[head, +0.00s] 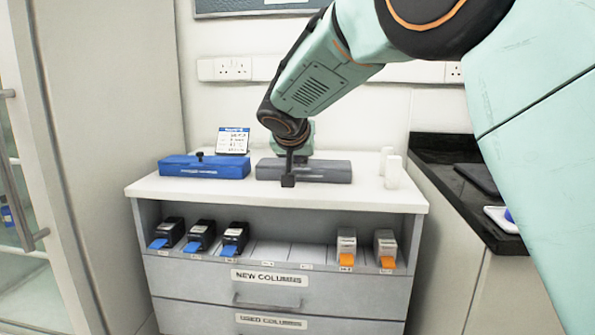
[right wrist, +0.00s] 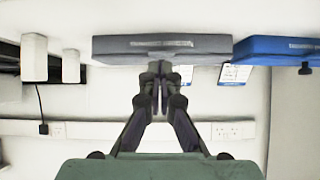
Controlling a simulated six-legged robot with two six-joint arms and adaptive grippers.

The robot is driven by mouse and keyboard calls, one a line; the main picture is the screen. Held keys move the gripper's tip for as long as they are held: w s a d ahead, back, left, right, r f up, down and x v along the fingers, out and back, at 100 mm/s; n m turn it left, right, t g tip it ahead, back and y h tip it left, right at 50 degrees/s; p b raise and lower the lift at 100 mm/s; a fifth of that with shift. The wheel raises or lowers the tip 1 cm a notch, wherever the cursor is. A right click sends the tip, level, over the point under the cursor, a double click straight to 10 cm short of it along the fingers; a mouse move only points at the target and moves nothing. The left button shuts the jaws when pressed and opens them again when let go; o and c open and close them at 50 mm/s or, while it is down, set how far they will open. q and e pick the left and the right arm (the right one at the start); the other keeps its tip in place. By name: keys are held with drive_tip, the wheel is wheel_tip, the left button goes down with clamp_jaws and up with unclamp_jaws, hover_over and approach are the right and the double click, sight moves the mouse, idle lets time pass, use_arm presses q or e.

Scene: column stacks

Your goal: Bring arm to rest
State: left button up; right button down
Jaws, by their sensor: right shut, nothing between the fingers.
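My right arm reaches in from the upper right in the head view. The grey case (right wrist: 130,47) lies just beyond the fingertips in that view. Whether the gripper touches the case or the top cannot be told. My left gripper is not in view.
The shelf below holds several dark boxes with blue tabs (head: 201,237) and two light boxes with orange tabs (head: 385,248). A dark counter (head: 437,152) lies right.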

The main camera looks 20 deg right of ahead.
drive_tip(key=shift+s+a+f, duration=0.3)
drive_tip(key=shift+s, duration=0.15)
drive_tip(key=shift+s+a+f, duration=0.25)
drive_tip(key=shift+s, duration=0.2)
